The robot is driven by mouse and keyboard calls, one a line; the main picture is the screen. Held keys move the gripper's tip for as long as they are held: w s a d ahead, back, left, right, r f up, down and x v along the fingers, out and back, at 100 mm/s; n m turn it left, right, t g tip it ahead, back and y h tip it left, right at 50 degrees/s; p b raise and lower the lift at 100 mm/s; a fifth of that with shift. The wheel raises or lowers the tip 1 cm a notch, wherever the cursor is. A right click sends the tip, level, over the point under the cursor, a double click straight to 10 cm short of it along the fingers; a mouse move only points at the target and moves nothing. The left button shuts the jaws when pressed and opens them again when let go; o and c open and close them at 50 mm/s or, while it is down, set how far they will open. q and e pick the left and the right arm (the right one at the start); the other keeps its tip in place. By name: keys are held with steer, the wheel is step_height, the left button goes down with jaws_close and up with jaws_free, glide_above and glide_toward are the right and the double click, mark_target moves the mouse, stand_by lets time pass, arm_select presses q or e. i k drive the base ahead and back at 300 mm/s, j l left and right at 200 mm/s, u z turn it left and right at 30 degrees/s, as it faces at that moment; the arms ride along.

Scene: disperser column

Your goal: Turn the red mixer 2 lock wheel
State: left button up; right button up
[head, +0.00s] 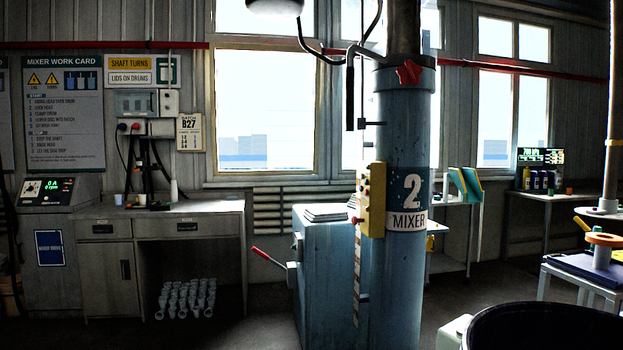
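The blue mixer 2 column (400,275) stands upright right of the middle in the head view, with a white "2" and the word MIXER on it. A small red lock wheel (408,72), shaped like a lobed knob, sits on the collar near the column's top, facing me. Nothing covers it. A yellow control box (373,200) is fixed to the column's left side. Neither of my grippers shows in this view.
A blue cabinet (325,270) with a red-tipped lever (259,252) stands left of the column. A large dark drum (545,328) is at the lower right. A grey desk (160,225) stands at the left wall. Dark floor shows between desk and cabinet.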

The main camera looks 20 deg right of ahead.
mark_target(410, 73)
steer(key=i+z, duration=0.25)
steer(key=i, duration=0.2)
steer(key=i+j+z, duration=0.2)
steer(key=i, duration=0.2)
steer(key=i+j+z, duration=0.25)
steer(key=i, duration=0.15)
